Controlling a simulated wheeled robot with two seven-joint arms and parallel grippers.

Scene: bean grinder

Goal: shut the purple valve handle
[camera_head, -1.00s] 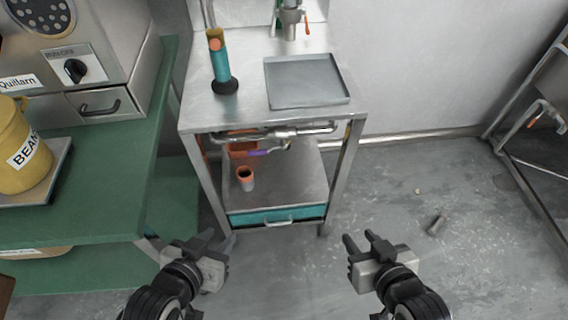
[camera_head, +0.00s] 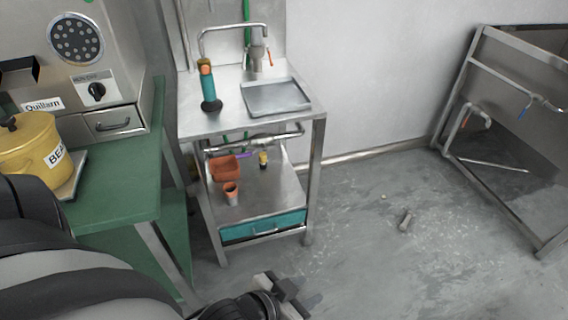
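The purple valve handle (camera_head: 245,155) is small in view, under the metal sink stand's top, below the silver pipe (camera_head: 262,141) and next to an orange box. It lies roughly level, and its fine detail is too small to tell. My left gripper (camera_head: 304,293) is at the bottom middle, over the floor in front of the stand, well apart from the handle. Its fingers look spread, with nothing between them. My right gripper is out of view.
The stand's lower shelf (camera_head: 275,195) holds an orange box (camera_head: 223,168), an orange-rimmed cup (camera_head: 231,193) and a small yellow-and-dark item (camera_head: 263,160). A green counter (camera_head: 120,190) stands left. Floor (camera_head: 370,240) right of the stand is mostly clear, with a small object (camera_head: 405,220).

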